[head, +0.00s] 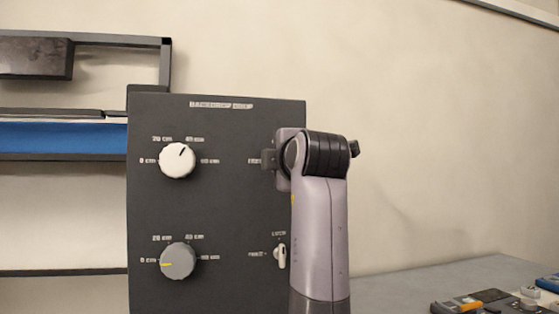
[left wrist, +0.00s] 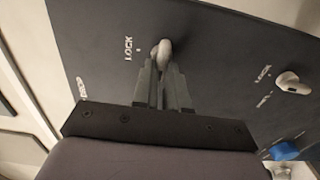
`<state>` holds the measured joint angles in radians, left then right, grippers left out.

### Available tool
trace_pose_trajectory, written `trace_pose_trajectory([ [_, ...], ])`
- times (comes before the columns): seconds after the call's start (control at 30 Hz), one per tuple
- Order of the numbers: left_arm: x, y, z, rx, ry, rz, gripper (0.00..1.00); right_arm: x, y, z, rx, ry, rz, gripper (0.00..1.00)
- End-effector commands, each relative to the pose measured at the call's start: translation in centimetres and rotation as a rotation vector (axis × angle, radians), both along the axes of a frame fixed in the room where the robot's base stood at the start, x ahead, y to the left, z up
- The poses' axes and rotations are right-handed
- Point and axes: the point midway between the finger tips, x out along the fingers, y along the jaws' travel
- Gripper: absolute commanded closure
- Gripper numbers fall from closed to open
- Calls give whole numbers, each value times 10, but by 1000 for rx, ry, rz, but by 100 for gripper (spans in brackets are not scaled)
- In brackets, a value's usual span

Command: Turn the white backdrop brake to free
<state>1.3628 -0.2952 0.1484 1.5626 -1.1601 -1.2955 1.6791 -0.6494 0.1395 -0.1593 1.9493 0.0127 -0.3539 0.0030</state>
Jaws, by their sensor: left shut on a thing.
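The dark control panel (head: 225,210) stands upright in front of me. My left gripper (head: 268,159) is at its upper right part; in the left wrist view, its fingers (left wrist: 163,78) are shut on a small white lever (left wrist: 164,47), the white backdrop brake. A LOCK mark is beside this lever, and another, blurred label lies farther left. In the head view my gripper and wrist hide the lever; a label shows just left of the fingers. The lever's exact angle is hard to tell. My right gripper is not in view.
A second white lever (head: 281,255) with its own LOCK and FREE marks sits lower on the panel. A white dial (head: 177,160) and a grey dial (head: 176,260) are at the panel's left. A grey table (head: 430,274) with small controls (head: 490,301) is at right.

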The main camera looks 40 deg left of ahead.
Motion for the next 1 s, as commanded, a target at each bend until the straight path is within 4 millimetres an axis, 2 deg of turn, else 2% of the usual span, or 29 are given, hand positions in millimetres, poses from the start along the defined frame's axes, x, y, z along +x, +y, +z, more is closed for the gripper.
trace_pose_trajectory([
  [0.47, 0, 1, -2, -16, -9, 2, 100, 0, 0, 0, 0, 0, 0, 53],
  [0.5, 0, 1, -2, -16, -8, 2, 84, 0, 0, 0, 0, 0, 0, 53],
  [0.57, 0, 0, -2, -16, -9, 2, 64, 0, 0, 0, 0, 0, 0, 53],
  [0.6, 0, 0, -2, -14, -9, 1, 62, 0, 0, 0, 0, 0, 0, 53],
  [1.0, 0, 1, -1, -11, -9, 1, 62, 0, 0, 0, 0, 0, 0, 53],
])
